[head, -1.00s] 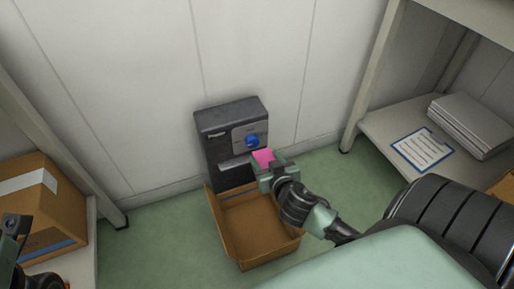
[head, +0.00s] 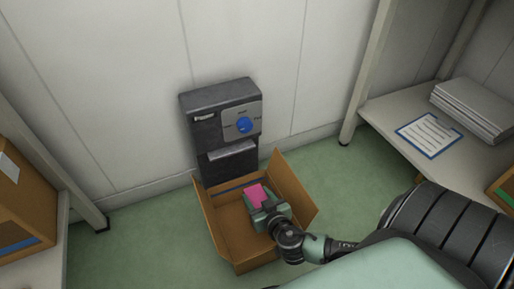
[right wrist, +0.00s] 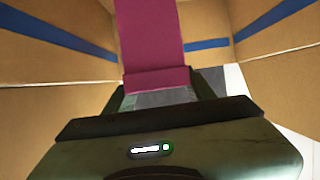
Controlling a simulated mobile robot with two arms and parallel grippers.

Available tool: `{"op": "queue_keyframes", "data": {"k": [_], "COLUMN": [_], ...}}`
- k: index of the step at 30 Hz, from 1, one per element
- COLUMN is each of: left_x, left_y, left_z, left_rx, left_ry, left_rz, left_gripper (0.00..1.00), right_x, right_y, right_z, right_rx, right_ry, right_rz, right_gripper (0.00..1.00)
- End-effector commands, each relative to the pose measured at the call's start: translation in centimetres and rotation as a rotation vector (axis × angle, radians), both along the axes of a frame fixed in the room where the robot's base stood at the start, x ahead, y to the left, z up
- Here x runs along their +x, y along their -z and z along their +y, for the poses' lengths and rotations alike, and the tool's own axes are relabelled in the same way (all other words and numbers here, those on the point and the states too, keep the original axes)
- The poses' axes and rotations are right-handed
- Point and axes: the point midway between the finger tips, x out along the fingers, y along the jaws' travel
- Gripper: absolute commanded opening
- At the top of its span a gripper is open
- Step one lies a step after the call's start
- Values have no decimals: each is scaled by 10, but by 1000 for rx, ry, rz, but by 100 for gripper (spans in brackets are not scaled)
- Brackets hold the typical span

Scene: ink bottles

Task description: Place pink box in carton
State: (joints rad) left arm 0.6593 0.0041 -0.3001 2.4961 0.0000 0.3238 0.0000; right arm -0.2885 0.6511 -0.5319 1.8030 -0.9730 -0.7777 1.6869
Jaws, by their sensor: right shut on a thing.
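The pink box (head: 256,194) is in my right gripper (head: 264,209), which is shut on it. In the head view, gripper and box are over the open carton (head: 227,226), within the outline of its walls. In the right wrist view, the pink box (right wrist: 150,40) extends forward from the jaws of my right gripper (right wrist: 160,92). Cardboard walls of the carton (right wrist: 60,65) with a blue stripe surround it there. I cannot tell whether the box touches the carton's bottom. My left gripper is out of view.
A dark grey machine (head: 222,133) with a blue knob (head: 244,125) stands behind the carton against the wall. A shelf with a clipboard (head: 429,134) and stacked grey items (head: 472,110) is at right. Another cardboard box (head: 22,205) is on the left shelf.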

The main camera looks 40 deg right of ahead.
Motion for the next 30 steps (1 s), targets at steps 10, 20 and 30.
{"op": "queue_keyframes", "data": {"k": [10,20,30], "left_x": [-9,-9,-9], "left_y": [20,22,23], "left_z": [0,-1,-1], "left_rx": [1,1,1], "left_ry": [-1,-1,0], "left_rz": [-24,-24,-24], "left_gripper": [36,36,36], "right_x": [1,1,0], "right_y": [39,44,45], "right_z": [-1,0,0], "right_rx": [-2,0,1], "right_ry": [1,1,1], "right_rz": [-2,-2,0], "right_gripper": [6,6,76]}}
